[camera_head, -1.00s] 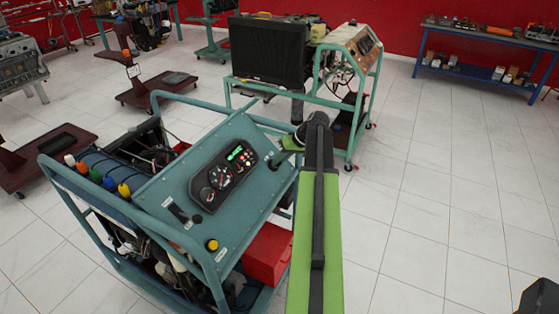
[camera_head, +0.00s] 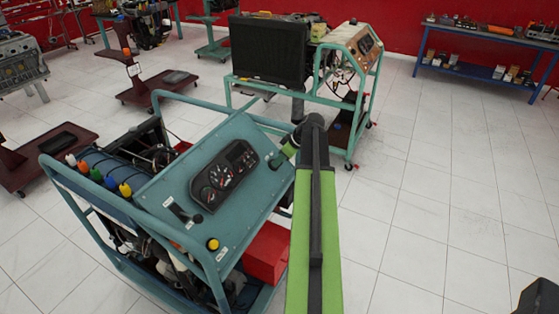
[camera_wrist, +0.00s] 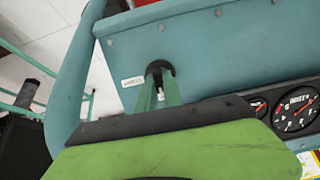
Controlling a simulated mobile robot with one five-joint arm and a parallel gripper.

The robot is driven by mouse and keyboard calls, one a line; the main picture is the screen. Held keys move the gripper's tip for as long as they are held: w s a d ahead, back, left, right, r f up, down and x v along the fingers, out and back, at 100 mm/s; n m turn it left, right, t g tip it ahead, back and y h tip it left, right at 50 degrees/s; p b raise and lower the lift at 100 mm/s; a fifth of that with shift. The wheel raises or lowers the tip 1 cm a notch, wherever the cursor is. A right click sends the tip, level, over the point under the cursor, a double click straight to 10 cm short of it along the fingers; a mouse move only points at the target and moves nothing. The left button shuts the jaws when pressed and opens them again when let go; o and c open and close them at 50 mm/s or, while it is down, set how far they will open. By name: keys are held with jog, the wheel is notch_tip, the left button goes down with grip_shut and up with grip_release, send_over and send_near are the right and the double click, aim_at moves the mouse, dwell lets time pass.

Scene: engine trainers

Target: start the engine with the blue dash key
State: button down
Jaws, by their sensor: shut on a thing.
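The blue dash (camera_head: 190,170) is a sloping panel on a teal-framed engine stand at left centre. Its black gauge cluster (camera_head: 223,173) has no lit display. In the wrist view the gauges (camera_wrist: 297,110) show at the right edge. The round black key switch (camera_wrist: 159,67) sits in the panel beside a small white label (camera_wrist: 131,81). My gripper (camera_head: 287,148) is at the panel's far right corner. In the wrist view its green fingers (camera_wrist: 158,84) are closed at the switch, around a small pale piece that appears to be the key, mostly hidden.
A second stand with a black radiator (camera_head: 268,49) is behind the dash. A red box (camera_head: 267,252) sits low on the near stand's right side. A blue workbench (camera_head: 487,36) stands at the back right.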

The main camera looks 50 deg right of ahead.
dwell(0.6)
jog(key=c, duration=1.5)
grip_release()
jog(key=p+v, duration=1.5)
jog(key=v, duration=0.2)
jog(key=shift+s+r, duration=0.15)
jog(key=shift+r, duration=0.05)
jog(key=shift+a, duration=0.1)
